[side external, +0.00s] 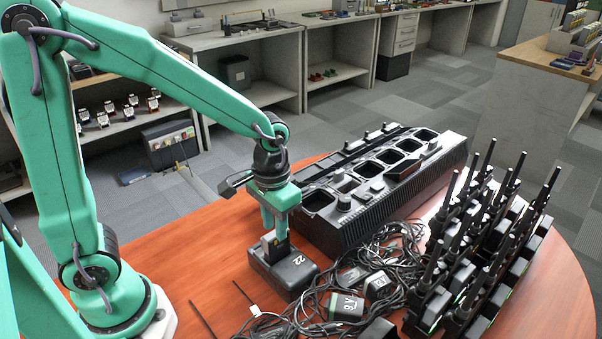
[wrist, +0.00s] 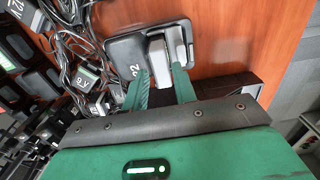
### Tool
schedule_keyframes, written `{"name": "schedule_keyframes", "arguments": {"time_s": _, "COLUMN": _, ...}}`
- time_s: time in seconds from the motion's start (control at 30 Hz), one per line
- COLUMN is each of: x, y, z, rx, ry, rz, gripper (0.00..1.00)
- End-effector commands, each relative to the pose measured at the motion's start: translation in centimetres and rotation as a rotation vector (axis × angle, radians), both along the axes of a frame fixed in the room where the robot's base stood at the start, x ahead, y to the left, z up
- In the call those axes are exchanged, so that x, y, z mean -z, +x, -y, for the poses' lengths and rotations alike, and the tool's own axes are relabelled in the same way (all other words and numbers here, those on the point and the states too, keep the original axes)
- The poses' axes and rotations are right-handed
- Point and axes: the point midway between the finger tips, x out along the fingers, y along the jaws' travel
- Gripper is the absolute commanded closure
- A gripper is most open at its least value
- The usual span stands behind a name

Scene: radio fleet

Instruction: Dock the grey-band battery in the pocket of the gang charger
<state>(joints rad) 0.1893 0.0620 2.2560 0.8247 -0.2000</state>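The gang charger (side external: 345,222) is a long black unit with several open pockets, behind and right of my gripper in the side view. A black block marked 22 (side external: 298,268) sits on the wooden table below my gripper (side external: 280,232).
Tangled black cables (side external: 400,250) with power adapters (side external: 345,306) lie right of the block. Racks of upright radios with antennas (side external: 470,255) stand at the right. Bare table (side external: 190,245) lies to the left of the block.

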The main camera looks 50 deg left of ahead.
Motion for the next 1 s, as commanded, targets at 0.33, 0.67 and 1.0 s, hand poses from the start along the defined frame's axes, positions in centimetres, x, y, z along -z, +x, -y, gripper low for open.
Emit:
{"name": "schedule_keyframes", "arguments": {"time_s": 0.33, "x": 3.6, "y": 0.2, "z": 0.1, "rx": 0.0, "ry": 0.0, "rz": -0.002, "gripper": 0.73}}
{"name": "schedule_keyframes", "arguments": {"time_s": 0.67, "x": 4.3, "y": 0.2, "z": 0.1, "rx": 0.0, "ry": 0.0, "rz": 0.001, "gripper": 0.73}}
{"name": "schedule_keyframes", "arguments": {"time_s": 1.0, "x": 4.3, "y": 0.2, "z": 0.1, "rx": 0.0, "ry": 0.0, "rz": 0.001, "gripper": 0.77}}
